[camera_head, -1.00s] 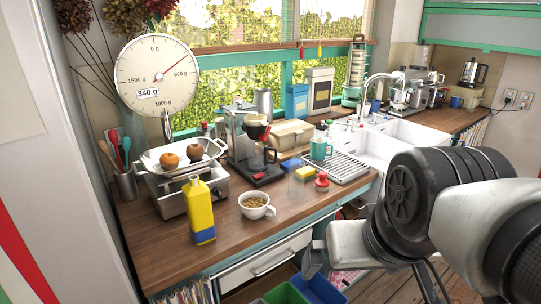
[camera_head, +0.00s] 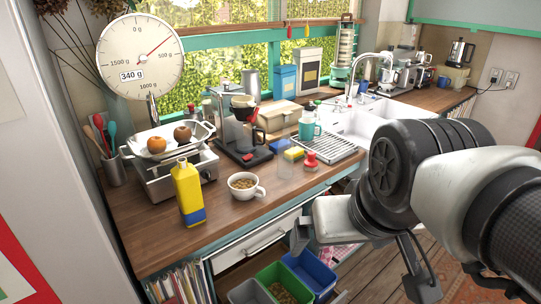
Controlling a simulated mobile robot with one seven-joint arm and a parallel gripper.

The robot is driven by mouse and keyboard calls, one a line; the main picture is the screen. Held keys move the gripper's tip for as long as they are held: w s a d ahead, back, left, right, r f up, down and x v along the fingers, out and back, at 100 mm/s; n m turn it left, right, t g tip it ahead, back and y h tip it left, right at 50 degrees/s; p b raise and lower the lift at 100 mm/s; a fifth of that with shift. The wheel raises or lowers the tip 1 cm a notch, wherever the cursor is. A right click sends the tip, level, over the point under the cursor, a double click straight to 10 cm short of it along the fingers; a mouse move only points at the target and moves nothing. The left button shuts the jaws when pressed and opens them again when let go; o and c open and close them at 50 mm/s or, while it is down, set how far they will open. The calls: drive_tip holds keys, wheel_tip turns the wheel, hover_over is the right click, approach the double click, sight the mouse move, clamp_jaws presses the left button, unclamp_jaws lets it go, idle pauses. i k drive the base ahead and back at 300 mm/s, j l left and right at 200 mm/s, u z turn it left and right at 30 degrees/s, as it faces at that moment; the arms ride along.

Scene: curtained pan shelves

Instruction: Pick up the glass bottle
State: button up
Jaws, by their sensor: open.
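Another bottle-like thing with a dark cap (camera_head: 309,106) shows behind the teal mug, partly hidden. A yellow bottle with a blue base (camera_head: 188,194) stands nearer, at the left; it looks opaque. My gripper (camera_head: 358,264) is open and empty, in front of the counter's edge at the lower right, apart from all of these.
A cup of brown pieces (camera_head: 245,186), a coffee maker (camera_head: 243,135) and a scale with two fruits (camera_head: 150,80) share the counter (camera_head: 150,225). A dish rack (camera_head: 330,152) and sink lie right. Free counter lies around the cup.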

sight(286, 147)
drive_tip(key=i+l+u, duration=0.15)
drive_tip(key=l+u, duration=0.25)
drive_tip(key=l, duration=0.4)
drive_tip(key=l+u, duration=0.4)
drive_tip(key=l, duration=0.45)
drive_tip(key=l+u, duration=0.35)
drive_tip(key=l, duration=0.15)
drive_tip(key=l+u, duration=0.3)
drive_tip(key=l, duration=0.25)
drive_tip(key=i+l+u, duration=0.25)
drive_tip(key=l, duration=0.15)
drive_tip(key=l+u, duration=0.55)
drive_tip(key=l, duration=0.3)
